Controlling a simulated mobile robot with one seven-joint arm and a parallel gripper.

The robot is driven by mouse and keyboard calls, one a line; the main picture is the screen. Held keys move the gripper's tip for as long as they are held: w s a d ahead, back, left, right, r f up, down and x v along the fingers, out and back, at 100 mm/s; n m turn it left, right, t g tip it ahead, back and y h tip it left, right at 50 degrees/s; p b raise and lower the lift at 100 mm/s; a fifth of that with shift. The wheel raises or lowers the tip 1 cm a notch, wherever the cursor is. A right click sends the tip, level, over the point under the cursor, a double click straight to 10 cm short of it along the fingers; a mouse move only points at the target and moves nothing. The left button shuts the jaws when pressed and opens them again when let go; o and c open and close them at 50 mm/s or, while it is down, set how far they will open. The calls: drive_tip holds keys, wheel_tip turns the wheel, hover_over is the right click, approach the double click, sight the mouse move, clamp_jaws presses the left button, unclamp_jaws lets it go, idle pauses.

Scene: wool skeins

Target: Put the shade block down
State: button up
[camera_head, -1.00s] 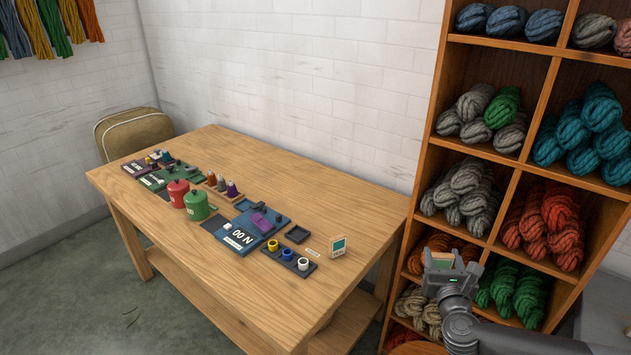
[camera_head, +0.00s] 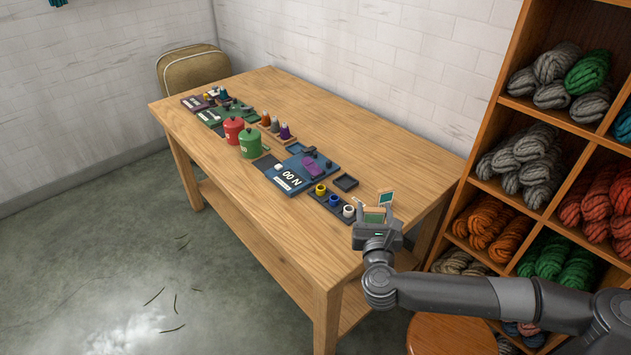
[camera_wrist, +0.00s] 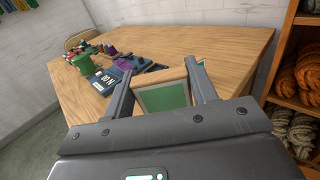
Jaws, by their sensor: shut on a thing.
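The shade block is a small wooden block with a green face (camera_wrist: 165,96), held between the two fingers of my gripper (camera_wrist: 160,88) in the wrist view. In the head view the block (camera_head: 375,217) shows in my gripper (camera_head: 376,222) at the right front edge of the wooden table (camera_head: 300,240). My gripper is shut on it. Whether the block touches the table cannot be told; it appears above the edge. A small card with a teal face (camera_head: 386,198) stands on the table just behind my gripper.
A dark tray with small coloured pots (camera_head: 333,199) lies left of my gripper, near a blue board (camera_head: 289,176) and an empty dark tray (camera_head: 346,182). Green (camera_head: 250,143) and red (camera_head: 233,130) canisters stand further left. The table's right back is bare. A yarn shelf (camera_head: 490,190) stands right.

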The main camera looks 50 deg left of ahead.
drive_tip(key=shift+s+a+f, duration=0.7)
drive_tip(key=shift+a+f, duration=0.75)
drive_tip(key=shift+f, duration=0.2)
drive_tip(key=shift+s+a+f, duration=0.75)
drive_tip(key=shift+a+f, duration=0.75)
drive_tip(key=shift+f, duration=0.15)
drive_tip(key=shift+s+a+f, duration=0.7)
drive_tip(key=shift+a+f, duration=0.75)
drive_tip(key=shift+f, duration=0.2)
drive_tip(key=shift+f, duration=0.1)
drive_tip(key=o, duration=1)
drive_tip(key=shift+c, duration=0.2)
drive_tip(key=v, duration=1.2)
